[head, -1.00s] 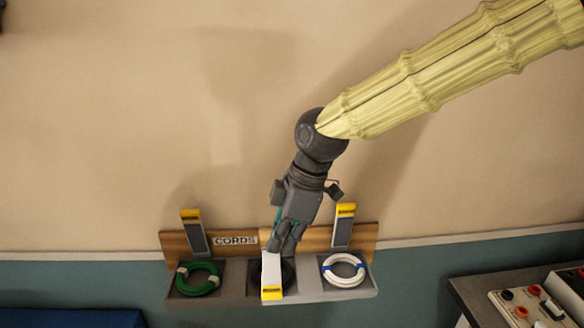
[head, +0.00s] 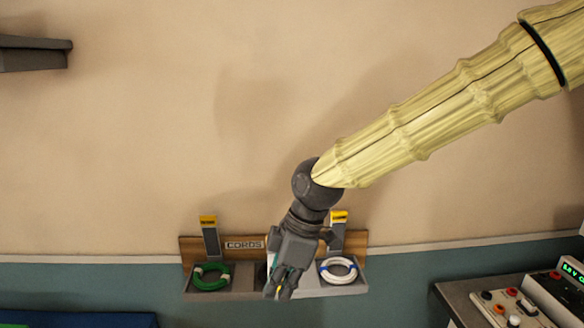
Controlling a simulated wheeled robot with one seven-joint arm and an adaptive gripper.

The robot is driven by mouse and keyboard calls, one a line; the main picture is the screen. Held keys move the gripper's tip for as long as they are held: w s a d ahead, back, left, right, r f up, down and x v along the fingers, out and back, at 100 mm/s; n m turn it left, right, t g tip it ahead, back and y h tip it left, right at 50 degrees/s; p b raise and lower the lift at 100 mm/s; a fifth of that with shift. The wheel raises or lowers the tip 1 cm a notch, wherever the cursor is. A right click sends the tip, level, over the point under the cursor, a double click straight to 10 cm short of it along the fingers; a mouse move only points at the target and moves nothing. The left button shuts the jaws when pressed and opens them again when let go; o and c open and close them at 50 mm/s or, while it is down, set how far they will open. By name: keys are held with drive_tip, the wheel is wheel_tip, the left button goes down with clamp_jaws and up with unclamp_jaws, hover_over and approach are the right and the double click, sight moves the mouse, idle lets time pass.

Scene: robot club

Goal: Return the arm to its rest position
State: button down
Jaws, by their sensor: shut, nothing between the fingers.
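My gripper (head: 279,296) points downward in front of the middle of the cord rack (head: 222,294) on the wall. It is shut with nothing in it. My arm, in a pale yellow sleeve, reaches in from the upper right. The gripper hides most of the rack's middle compartment and what lies in it. I cannot tell whether the gripper touches the rack.
A green cord coil (head: 211,277) lies in the rack's left compartment and a white coil (head: 338,270) in the right one. Yellow-topped clips (head: 209,237) stand up behind them. A bench with a device (head: 520,303) is at lower right.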

drive_tip(key=s+d+f+m+b, duration=0.1)
drive_tip(key=s+d+f+m, duration=0.2)
drive_tip(key=f, duration=0.9)
drive_tip(key=s+d+f+m, duration=0.15)
drive_tip(key=f+m, duration=0.25)
drive_tip(key=f, duration=0.8)
drive_tip(key=s+d+f+m+b, duration=0.15)
drive_tip(key=d+f+m, duration=0.25)
drive_tip(key=f, duration=0.7)
drive_tip(key=s+d+f+m+h+b, duration=0.1)
drive_tip(key=s+d+f+m+h, duration=0.2)
drive_tip(key=s+d+f+m, duration=0.5)
drive_tip(key=s+d+f, duration=0.8)
drive_tip(key=s+f, duration=0.3)
drive_tip(key=shift+d+f+h+b, duration=0.2)
drive_tip(key=shift+d+h+b, duration=0.1)
drive_tip(key=shift+d+b, duration=0.1)
